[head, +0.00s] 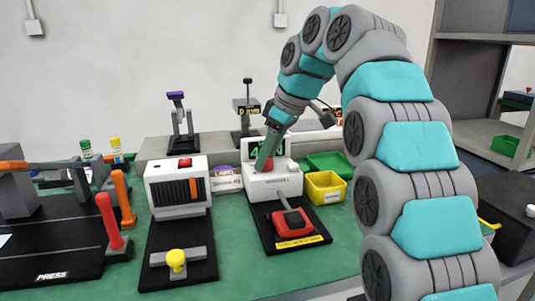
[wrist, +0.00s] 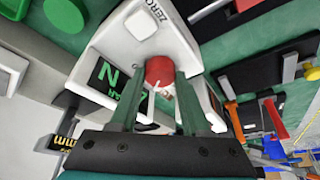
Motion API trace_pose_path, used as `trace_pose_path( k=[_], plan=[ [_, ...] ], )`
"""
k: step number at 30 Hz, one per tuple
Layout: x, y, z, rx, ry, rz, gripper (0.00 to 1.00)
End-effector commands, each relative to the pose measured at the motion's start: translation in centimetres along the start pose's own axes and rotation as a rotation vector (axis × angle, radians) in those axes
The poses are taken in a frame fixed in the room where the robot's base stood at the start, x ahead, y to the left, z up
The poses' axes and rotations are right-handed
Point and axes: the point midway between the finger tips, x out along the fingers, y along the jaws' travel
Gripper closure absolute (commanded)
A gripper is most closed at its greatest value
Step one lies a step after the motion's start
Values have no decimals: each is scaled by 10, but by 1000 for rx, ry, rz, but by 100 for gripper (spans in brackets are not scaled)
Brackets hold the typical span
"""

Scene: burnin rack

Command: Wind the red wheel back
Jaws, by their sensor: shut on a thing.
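The red wheel (wrist: 160,70) is a small red knob with a white mark, on the front of a white instrument (head: 259,185). The instrument has a green digital display (wrist: 104,78), only partly readable, and a white button labelled ZERO (wrist: 138,22). My gripper (wrist: 158,80) is shut on the red wheel, with one green finger on each side of it. In the head view my fingers hide most of the wheel, and only a little red shows.
A black stand with a red block and lever (head: 296,225) is in front of the instrument. A yellow bin (head: 325,188) and a green tray (head: 330,163) lie to its right. A white box with an orange slider (head: 178,187) stands left. My arm arches over the right side.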

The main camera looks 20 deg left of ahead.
Motion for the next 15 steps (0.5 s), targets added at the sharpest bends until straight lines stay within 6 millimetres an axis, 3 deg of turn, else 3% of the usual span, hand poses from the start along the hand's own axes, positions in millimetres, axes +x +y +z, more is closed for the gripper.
trace_pose_path(
  k=[7,8,15],
  plan=[
    [0,0,0,0,-1,-1,100],
    [0,0,0,1,-1,-1,50],
    [0,0,0,1,0,0,23]
  ],
)
